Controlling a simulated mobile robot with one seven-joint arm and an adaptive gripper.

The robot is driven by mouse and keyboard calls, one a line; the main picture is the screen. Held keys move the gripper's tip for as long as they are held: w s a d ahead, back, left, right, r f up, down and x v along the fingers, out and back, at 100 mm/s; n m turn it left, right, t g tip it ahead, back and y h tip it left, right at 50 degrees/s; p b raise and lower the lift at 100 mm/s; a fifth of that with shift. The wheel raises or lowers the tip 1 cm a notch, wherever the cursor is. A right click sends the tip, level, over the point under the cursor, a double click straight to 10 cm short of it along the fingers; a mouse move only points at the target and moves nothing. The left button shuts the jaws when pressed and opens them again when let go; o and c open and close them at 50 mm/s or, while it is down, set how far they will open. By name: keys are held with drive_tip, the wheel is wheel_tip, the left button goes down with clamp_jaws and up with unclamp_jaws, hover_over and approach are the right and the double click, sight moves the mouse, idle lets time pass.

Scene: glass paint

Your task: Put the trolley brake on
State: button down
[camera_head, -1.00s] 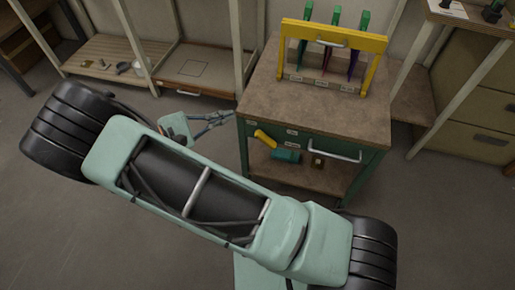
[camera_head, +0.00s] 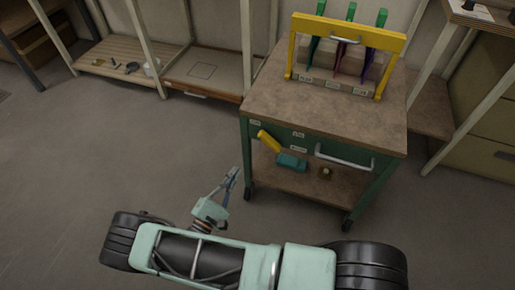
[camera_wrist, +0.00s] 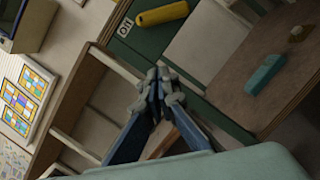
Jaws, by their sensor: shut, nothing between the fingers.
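The trolley has a brown top (camera_head: 270,100) and a green front panel with small labels. A yellow lever (camera_head: 268,141) slants down to the right on the left part of that panel; it also shows at the top of the wrist view (camera_wrist: 162,14), beside a white label (camera_wrist: 125,27). My gripper (camera_head: 233,174) is shut and empty, left of the trolley's front left leg and apart from the lever. In the wrist view its fingertips (camera_wrist: 157,82) meet below the lever. The label's wording is too small to read surely.
A silver handle (camera_head: 344,160) juts from the trolley's front. A teal block (camera_head: 291,162) and a small brown item (camera_head: 325,173) are at the lower shelf. A yellow rack (camera_head: 348,32) stands on top. Low wooden shelving (camera_head: 120,58) lines the wall; floor at left is clear.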

sight(270, 141)
drive_tip(key=shift+w, duration=0.1)
drive_tip(key=w+d+r+b, duration=0.1)
drive_tip(key=w+d+r, duration=0.4)
drive_tip(key=w+d, duration=0.2)
drive_tip(key=shift+w+b, duration=0.25)
drive_tip(key=shift+b, duration=0.15)
idle(0.3)
